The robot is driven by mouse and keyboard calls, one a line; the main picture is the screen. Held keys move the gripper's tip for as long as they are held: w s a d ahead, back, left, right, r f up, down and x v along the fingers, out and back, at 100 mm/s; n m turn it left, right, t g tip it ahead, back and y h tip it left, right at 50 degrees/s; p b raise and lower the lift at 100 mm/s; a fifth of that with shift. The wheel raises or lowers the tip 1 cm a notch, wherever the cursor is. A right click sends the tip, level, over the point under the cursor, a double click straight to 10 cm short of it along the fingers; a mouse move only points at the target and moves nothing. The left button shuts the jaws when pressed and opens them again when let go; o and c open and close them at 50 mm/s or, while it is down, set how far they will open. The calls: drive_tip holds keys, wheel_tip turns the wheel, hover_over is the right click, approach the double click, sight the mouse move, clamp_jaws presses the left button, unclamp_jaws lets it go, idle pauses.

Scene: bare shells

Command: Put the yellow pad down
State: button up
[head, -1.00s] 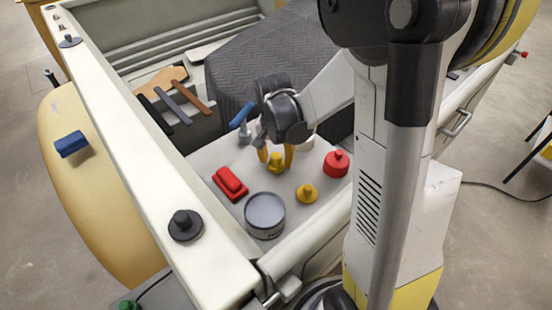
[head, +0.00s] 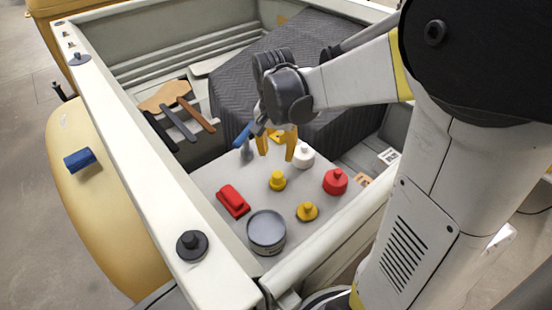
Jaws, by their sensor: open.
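A yellow pad with a knob on top (head: 277,181) stands upright on the light grey board (head: 215,175) in the truck bed. A second, darker yellow knobbed pad (head: 306,212) stands on the same board, nearer the front edge. My gripper (head: 277,154) is above and just behind the first yellow pad. Its yellow fingers are spread open with nothing visible between them, and it is apart from the pad.
On the board are a red block (head: 232,201), a grey tin (head: 266,232), a red knobbed pad (head: 335,181), a white one (head: 303,155) and a blue-handled tool (head: 245,140). The bed's white side rail (head: 140,160) runs along the left.

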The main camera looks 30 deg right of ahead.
drive_tip(key=s+a+r+n+t, duration=0.6)
drive_tip(key=s+a+n, duration=0.3)
drive_tip(key=s, duration=0.2)
drive_tip(key=shift+r+y, duration=0.3)
drive_tip(key=shift+r, duration=0.55)
